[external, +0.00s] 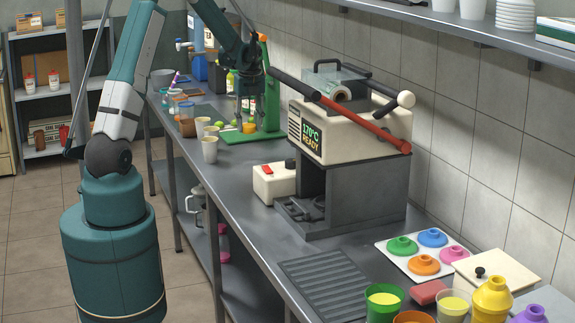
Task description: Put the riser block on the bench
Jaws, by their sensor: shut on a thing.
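My gripper (244,119) points down over the green stand (268,88) at the far part of the bench (232,186). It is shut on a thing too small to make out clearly.
Several pale cups (209,149) stand left of the green stand, near the bench's front edge. A cream press (352,130) with a red-handled lever (352,115) stands to the right. A white box (272,184) sits beside it. Bench between cups and box is clear.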

